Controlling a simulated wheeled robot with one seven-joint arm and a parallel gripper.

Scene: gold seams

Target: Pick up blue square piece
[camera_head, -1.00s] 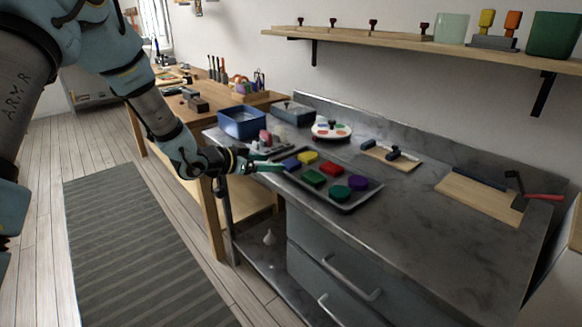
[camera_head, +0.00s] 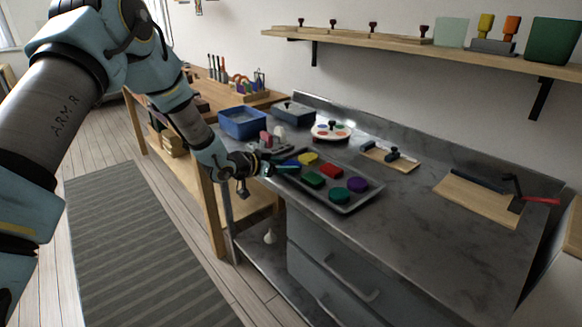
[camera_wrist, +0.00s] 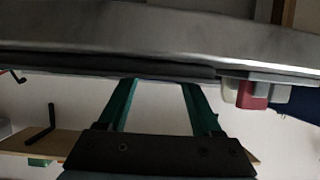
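The blue square piece (camera_head: 292,161) lies at the far left of a dark tray (camera_head: 345,208) on the grey counter, partly hidden behind my gripper. My gripper (camera_head: 285,170) is at the tray's left end, low beside the blue piece; whether it touches the piece cannot be told. In the wrist view my gripper (camera_wrist: 160,84) has its two teal fingers spread apart with nothing visible between them. The wrist view looks along the counter, with the tray's dark edge (camera_wrist: 120,70) ahead of the fingertips. The blue piece cannot be made out there.
Yellow (camera_head: 308,158), red (camera_head: 331,171), green (camera_head: 313,180) and purple (camera_head: 357,185) pieces share the tray. A blue bin (camera_head: 242,123), a round palette (camera_head: 330,131) and small pink and white blocks (camera_head: 270,139) stand behind.

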